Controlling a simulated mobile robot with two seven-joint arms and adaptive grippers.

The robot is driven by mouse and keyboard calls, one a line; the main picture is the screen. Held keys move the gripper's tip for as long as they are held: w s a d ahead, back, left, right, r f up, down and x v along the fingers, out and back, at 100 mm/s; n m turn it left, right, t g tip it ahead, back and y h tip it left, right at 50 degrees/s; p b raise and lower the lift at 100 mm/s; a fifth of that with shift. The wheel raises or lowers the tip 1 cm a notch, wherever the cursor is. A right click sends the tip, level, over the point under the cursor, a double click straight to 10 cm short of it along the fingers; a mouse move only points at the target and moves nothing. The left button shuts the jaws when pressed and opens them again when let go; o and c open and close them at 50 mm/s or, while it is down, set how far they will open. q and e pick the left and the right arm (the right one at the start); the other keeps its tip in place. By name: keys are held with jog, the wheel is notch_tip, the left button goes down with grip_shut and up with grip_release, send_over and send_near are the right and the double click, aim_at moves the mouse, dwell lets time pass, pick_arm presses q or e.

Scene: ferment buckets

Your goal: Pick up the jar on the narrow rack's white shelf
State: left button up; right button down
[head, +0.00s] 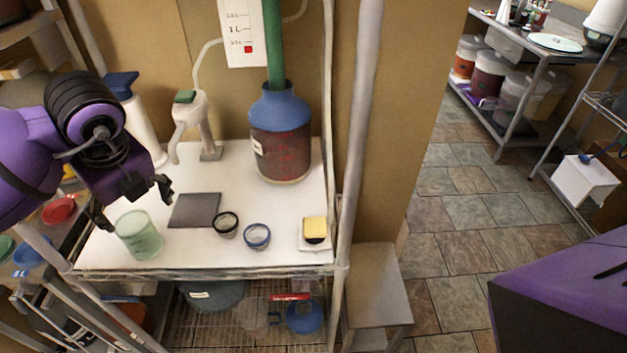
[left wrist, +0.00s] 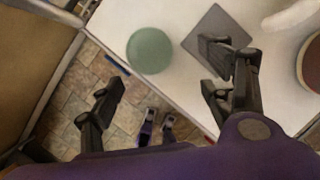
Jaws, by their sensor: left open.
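The jar (head: 139,240), pale green and translucent, stands upright on the white shelf (head: 205,255) of the narrow rack, near its front left corner. In the left wrist view it shows as a round green shape (left wrist: 150,50) beyond my fingertips. My left gripper (head: 132,204) is open and empty, above and just behind the jar in the head view. Its spread fingers also show in the left wrist view (left wrist: 163,91), apart from the jar.
A dark grey square (head: 194,210), two small round dark-rimmed items (head: 257,236) and a yellow-topped item (head: 315,229) lie right of the jar. A blue-topped dark red vessel (head: 281,140) and a white pump-like item (head: 205,125) stand behind. A rack post (head: 357,150) rises at right.

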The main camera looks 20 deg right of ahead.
aim_at(130, 221)
pick_arm(q)
jog(key=shift+y, duration=0.4)
jog(key=x, duration=0.3)
jog(key=a+x, duration=0.1)
jog(key=x, duration=0.3)
jog(key=shift+w+a, duration=0.1)
jog(key=shift+a, duration=0.15)
jog(key=c, duration=1.6)
jog(key=shift+c, duration=0.6)
jog(key=shift+r, duration=0.15)
